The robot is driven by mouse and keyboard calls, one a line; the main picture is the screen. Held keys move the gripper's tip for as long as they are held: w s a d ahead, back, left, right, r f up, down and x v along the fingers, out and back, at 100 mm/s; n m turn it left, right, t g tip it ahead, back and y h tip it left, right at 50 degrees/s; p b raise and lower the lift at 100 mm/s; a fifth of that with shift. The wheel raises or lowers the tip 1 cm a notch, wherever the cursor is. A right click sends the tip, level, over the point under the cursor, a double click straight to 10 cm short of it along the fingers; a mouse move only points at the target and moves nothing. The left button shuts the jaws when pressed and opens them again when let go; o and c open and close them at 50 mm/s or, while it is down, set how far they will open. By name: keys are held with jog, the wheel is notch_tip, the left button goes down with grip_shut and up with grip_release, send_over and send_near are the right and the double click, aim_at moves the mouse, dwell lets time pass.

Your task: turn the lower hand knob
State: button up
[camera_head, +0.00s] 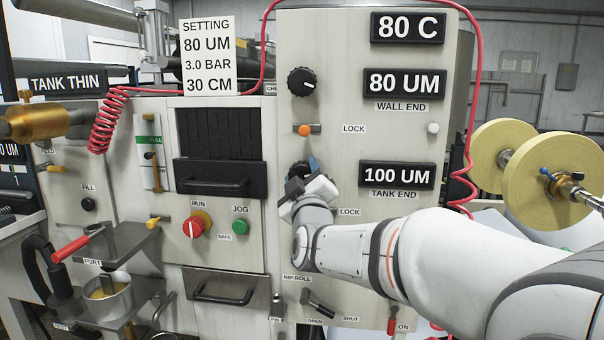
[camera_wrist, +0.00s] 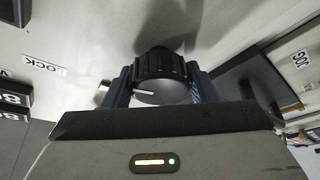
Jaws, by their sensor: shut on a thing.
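The lower hand knob is a black ribbed dial with a grey face and a white pointer line. In the wrist view the lower knob (camera_wrist: 160,78) sits between the two blue fingers of my gripper (camera_wrist: 160,88), which are shut on its sides. The pointer line aims to the left in that view. In the head view my gripper (camera_head: 302,176) is at the panel below the upper orange lock, and it and my wrist hide most of the lower knob. The display beside it, marked tank end (camera_head: 397,176), reads 100 UM.
The upper hand knob (camera_head: 301,82) is above, with an orange lock (camera_head: 304,130) below it. The wall end display (camera_head: 404,82) reads 80 UM. A setting card (camera_head: 208,57) says 80 UM. A red hose (camera_head: 474,120) hangs right of the panel. A drawer handle (camera_head: 214,184) is to the left.

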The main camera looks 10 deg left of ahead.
jog(key=shift+n+g, duration=0.3)
jog(key=shift+n, duration=0.3)
jog(key=o, duration=1)
jog(key=shift+s, duration=0.1)
jog(key=v, duration=0.7)
jog(key=shift+s+d+f+p, duration=0.15)
jog(key=shift+s+f+p, duration=0.05)
jog(key=shift+s+p, duration=0.1)
